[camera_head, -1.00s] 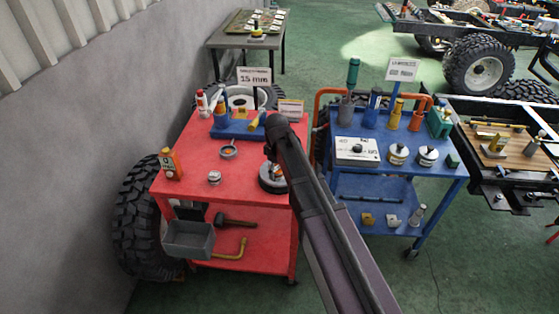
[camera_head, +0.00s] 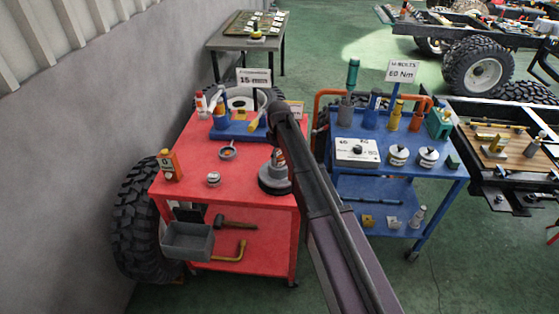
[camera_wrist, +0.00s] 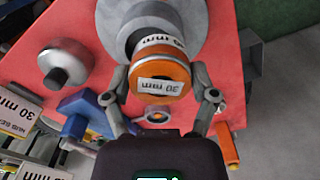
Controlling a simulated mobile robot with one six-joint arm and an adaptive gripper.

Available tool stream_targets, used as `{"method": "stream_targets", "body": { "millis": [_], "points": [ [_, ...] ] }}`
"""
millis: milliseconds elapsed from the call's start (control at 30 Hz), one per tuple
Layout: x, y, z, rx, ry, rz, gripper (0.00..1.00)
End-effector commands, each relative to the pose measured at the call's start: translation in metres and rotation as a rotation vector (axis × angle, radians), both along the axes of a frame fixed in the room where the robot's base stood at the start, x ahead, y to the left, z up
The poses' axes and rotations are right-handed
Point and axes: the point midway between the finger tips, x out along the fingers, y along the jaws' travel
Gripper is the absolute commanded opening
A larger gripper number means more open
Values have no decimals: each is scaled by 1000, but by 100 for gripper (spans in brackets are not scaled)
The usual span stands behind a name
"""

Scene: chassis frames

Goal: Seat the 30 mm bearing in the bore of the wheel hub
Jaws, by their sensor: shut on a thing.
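The 30 mm bearing (camera_wrist: 160,72) is an orange and grey cylinder with "30 mm" labels, in the middle of the wrist view. My gripper (camera_wrist: 161,92) is shut on it, one finger at each side. The wheel hub (camera_wrist: 185,18) is a wide grey disc on the red cart directly beyond the bearing. In the head view the hub (camera_head: 272,181) is at the cart's right edge, partly hidden by my arm. The bearing overlaps the hub's dark centre, so the bore is hidden. I cannot tell how deep the bearing sits or whether it touches the hub.
The red cart top (camera_head: 190,150) also holds a blue stand (camera_head: 238,131), an orange bottle (camera_head: 171,166), a small silver piece (camera_head: 213,179) and a ring-ended tool (camera_head: 227,151). A blue cart (camera_head: 400,172) with several parts stands close on the right.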

Motion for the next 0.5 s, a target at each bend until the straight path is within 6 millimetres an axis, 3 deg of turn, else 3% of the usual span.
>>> {"method": "stream_targets", "body": {
  "millis": [167, 500],
  "points": [
    [14, 1, -2, 0, 0, 0, 14],
    [12, 0, -31, 0, 0, 1, 14]
  ]
}}
